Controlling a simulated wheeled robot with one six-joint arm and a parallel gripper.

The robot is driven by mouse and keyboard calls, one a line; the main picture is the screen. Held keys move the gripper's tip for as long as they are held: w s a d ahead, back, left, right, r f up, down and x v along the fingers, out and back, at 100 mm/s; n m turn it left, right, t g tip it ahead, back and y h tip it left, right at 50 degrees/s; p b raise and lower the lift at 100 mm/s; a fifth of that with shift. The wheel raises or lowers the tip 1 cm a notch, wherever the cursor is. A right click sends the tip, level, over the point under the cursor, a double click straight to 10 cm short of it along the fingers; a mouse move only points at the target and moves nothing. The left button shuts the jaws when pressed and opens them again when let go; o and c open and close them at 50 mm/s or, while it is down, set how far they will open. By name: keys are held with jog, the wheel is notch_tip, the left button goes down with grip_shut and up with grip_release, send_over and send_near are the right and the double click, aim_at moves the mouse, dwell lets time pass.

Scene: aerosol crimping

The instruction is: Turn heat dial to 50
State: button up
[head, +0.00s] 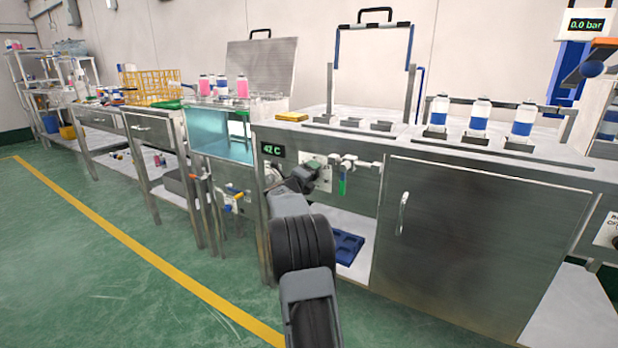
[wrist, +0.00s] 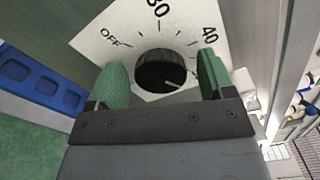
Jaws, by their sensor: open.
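The heat dial (wrist: 162,70) is a black ridged knob on a white plate marked OFF, 30 and 40 in the wrist view. Its white pointer line points to the lower right, past the 40 mark; the number there is hidden. My gripper (wrist: 160,78) is open, with one green finger on each side of the knob. I cannot tell whether the fingers touch it. In the head view my gripper (head: 308,172) is at the dial plate on the steel cabinet front. The temperature display (head: 273,150) beside it reads 42 C.
A green-handled valve (head: 343,182) sits just right of my gripper. A cabinet door with a handle (head: 403,212) is further right. A blue tray (head: 347,247) lies on the shelf below. White bottles with blue bands (head: 479,117) stand on the bench top.

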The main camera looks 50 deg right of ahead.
jog(key=p+v, duration=0.3)
jog(key=v, duration=1)
jog(key=shift+a, duration=0.4)
